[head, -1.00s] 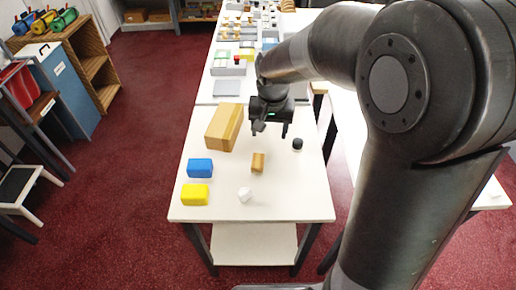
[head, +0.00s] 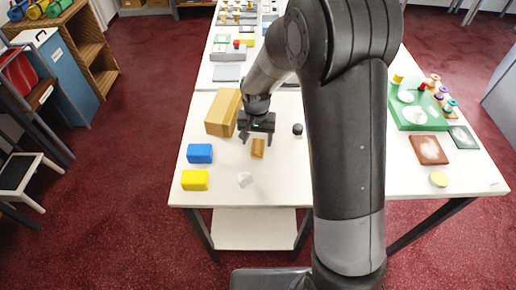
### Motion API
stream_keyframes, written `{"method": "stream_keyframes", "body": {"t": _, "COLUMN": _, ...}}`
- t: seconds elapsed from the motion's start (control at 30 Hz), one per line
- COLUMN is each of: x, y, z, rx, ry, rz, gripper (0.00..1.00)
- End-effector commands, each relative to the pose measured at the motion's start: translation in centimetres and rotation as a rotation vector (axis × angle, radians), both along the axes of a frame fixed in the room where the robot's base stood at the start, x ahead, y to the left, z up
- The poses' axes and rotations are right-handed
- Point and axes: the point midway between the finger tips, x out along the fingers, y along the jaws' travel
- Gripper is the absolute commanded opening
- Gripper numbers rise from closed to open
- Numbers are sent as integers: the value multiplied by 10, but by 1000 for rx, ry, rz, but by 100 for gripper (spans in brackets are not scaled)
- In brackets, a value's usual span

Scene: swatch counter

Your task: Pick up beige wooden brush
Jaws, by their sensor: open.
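A small tan wooden block-like piece (head: 258,148), which looks like the beige wooden brush, lies on the near part of the white table (head: 283,187). Its bristles cannot be made out. My gripper (head: 256,138) points down with its fingers apart and empty. It is just beyond and above the wooden piece in the picture; its exact height over the table is hard to tell.
A larger wooden block (head: 222,113) stands left of my gripper. A blue block (head: 200,153), a yellow block (head: 195,180), a white faceted piece (head: 245,180) and a dark round piece (head: 297,129) lie nearby. A right-hand table holds a green tray (head: 421,122).

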Motion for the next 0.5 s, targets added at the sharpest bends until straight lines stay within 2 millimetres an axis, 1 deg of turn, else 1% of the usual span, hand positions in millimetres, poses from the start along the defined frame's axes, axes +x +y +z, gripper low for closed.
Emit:
{"method": "stream_keyframes", "body": {"t": 0.03, "x": -1, "y": -3, "z": -10, "rx": -2, "ry": 4, "rz": -1, "gripper": 64}}
{"method": "stream_keyframes", "body": {"t": 0.2, "x": -2, "y": -4, "z": -31, "rx": -1, "ry": 3, "rz": 0, "gripper": 64}}
{"method": "stream_keyframes", "body": {"t": 0.3, "x": -2, "y": -4, "z": -37, "rx": -1, "ry": 1, "rz": 0, "gripper": 64}}
{"method": "stream_keyframes", "body": {"t": 0.5, "x": -2, "y": -4, "z": -37, "rx": 0, "ry": 1, "rz": 0, "gripper": 64}}
